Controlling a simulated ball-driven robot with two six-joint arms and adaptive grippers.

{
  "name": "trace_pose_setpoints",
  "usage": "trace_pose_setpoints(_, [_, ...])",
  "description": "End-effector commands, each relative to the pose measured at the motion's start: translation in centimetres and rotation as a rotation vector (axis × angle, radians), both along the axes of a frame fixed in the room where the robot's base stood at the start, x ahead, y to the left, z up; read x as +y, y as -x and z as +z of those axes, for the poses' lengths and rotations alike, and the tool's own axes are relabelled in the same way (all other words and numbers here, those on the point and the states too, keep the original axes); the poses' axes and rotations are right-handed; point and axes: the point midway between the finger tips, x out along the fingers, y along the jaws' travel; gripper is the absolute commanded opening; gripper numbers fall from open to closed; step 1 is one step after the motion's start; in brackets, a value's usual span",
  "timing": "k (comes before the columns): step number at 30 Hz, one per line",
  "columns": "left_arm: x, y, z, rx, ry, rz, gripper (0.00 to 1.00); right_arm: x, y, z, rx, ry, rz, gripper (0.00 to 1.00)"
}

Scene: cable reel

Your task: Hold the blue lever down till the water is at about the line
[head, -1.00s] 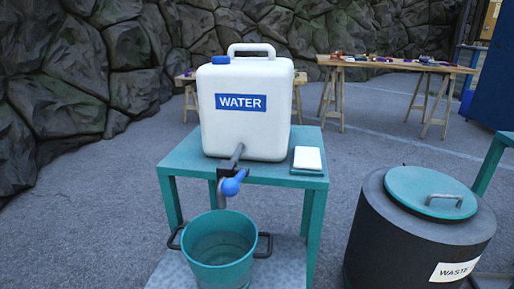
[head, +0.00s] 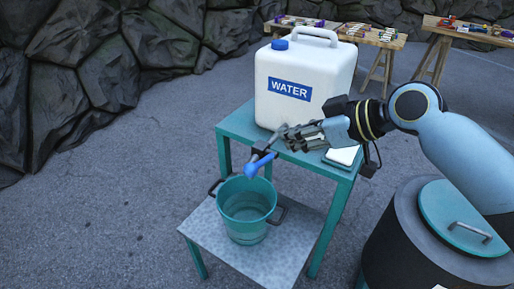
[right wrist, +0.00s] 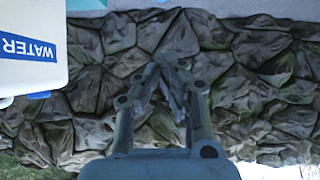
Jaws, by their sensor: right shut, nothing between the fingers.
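A white water container (head: 300,75) with a blue cap and a WATER label stands on a teal table (head: 238,122). Its tap with the blue lever (head: 257,167) juts out over the table's front edge. Below it, a teal bucket (head: 246,207) with dark handles stands on a lower grey shelf. Its inside looks teal; I cannot make out the line or the water level. My right gripper (head: 283,133) is shut and empty, just above and behind the lever near the tap, seemingly apart from it. The right wrist view shows its closed fingers (right wrist: 166,68), but not the lever. My left gripper is not in view.
A white pad (head: 342,157) lies on the table under my right forearm. A dark waste bin (head: 408,243) with a teal lid stands at the right. Wooden benches with tools (head: 440,40) stand behind. Rock walls rise at the back left; the floor at left is clear.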

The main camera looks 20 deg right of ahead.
Motion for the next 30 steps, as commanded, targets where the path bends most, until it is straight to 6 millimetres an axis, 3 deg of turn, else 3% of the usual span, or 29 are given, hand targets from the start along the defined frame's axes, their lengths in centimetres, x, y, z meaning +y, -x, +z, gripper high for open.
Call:
trace_pose_setpoints(8, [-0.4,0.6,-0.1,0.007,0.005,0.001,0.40,0.1,-0.1,-0.2,0.001,-0.002,-0.002,0.00])
trace_pose_setpoints(13, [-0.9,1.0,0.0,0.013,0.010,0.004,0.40,1.0,-1.3,-1.1,0.001,-0.005,-0.003,0.00])
trace_pose_setpoints(25, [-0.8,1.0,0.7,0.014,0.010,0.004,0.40,5.1,-6.8,-5.7,0.003,-0.004,-0.001,0.00])
trace_pose_setpoints(30, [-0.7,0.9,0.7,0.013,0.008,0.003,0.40,5.2,-7.1,-8.3,0.004,-0.001,-0.001,0.00])
